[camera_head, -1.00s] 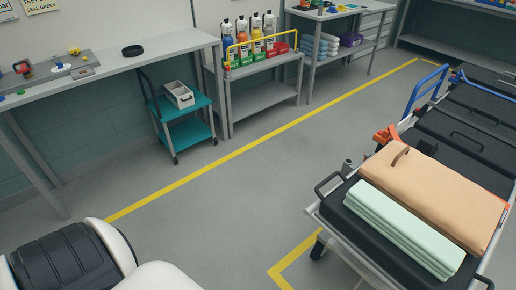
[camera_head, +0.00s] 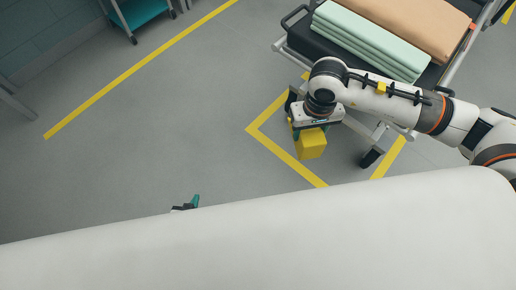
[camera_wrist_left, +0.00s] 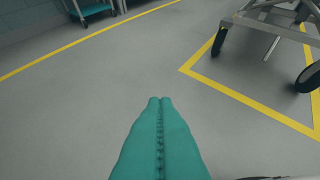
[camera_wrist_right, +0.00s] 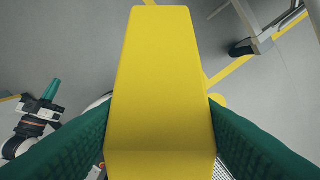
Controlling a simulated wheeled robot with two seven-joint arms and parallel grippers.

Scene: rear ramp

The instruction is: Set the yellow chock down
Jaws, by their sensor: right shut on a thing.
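The yellow chock (camera_head: 311,144) hangs from my right gripper (camera_head: 314,126) beside the stretcher, over the yellow floor line. In the right wrist view the chock (camera_wrist_right: 158,90) fills the middle, with a green finger against each side. The head view does not clearly show how high it is above the floor. My left gripper (camera_head: 194,202) shows only as a small teal tip past my white body. In the left wrist view its two teal fingers (camera_wrist_left: 158,115) are pressed together with nothing between them.
The stretcher (camera_head: 437,75) with a mint folded sheet (camera_head: 365,40) and a tan blanket (camera_head: 430,20) stands at the upper right. Its caster (camera_head: 371,158) is close to the chock. A teal cart (camera_head: 140,12) is at the upper left. The grey floor between is clear.

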